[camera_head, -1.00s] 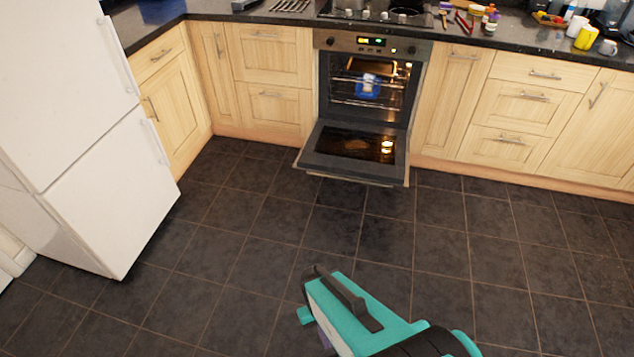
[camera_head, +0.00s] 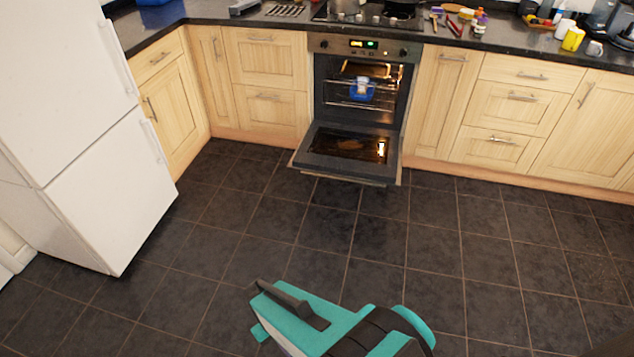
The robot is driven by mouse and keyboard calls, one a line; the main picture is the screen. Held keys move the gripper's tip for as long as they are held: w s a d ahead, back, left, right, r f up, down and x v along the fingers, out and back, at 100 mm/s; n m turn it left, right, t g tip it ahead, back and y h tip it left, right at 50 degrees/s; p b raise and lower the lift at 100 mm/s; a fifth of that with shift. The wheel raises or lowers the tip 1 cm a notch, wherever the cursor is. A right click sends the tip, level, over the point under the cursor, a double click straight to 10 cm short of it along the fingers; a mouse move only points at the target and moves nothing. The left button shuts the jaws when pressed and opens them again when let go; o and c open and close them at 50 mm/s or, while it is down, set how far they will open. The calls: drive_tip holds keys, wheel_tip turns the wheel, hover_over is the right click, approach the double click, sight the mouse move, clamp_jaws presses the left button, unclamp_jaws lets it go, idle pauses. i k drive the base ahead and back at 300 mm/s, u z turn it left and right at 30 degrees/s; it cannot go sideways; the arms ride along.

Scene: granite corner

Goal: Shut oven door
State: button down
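The oven (camera_head: 362,45) is built into the wooden cabinets at the back. Its door (camera_head: 348,146) is folded down, wide open and about level, low above the floor. Inside the lit oven, a blue and white item (camera_head: 362,90) sits on a rack. My teal and black arm shows at the bottom middle, well in front of the door and apart from it. My gripper's fingertips cannot be made out, so I cannot tell whether it is open or shut.
A tall white fridge (camera_head: 95,170) stands at the left. The dark tiled floor (camera_head: 300,235) between my arm and the oven is clear. The counter (camera_head: 500,38) above holds a hob, utensils, a yellow mug (camera_head: 572,39) and other items.

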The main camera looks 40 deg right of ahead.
sight(370, 156)
drive_tip(key=z, duration=0.05)
drive_tip(key=i, duration=1)
drive_tip(key=u, duration=0.05)
